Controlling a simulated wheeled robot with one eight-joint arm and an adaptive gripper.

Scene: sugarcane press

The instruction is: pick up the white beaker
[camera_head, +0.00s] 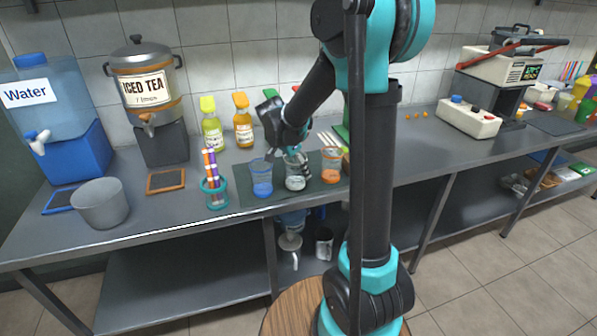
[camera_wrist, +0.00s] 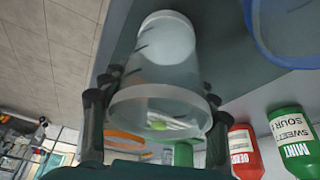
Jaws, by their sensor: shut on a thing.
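The white beaker (camera_head: 295,182) is clear with white at its bottom and stands upright between the blue beaker (camera_head: 262,188) and the orange beaker (camera_head: 331,175), over the dark mat (camera_head: 248,199). My gripper (camera_head: 293,158) comes down from above and is shut on its upper part, which it partly hides. In the wrist view the white beaker (camera_wrist: 164,60) sits between the two fingers of my gripper (camera_wrist: 162,86), one on each side. The blue beaker's rim (camera_wrist: 262,40) shows at the upper right there. I cannot tell whether the white beaker touches the mat.
A teal cup with coloured markers (camera_head: 214,190) stands left of the mat. Green (camera_head: 212,135) and orange (camera_head: 243,125) bottles stand behind. A grey pot (camera_head: 101,204), iced tea dispenser (camera_head: 144,85) and water dispenser (camera_head: 55,110) are at left. The right-hand counter has a press (camera_head: 490,90).

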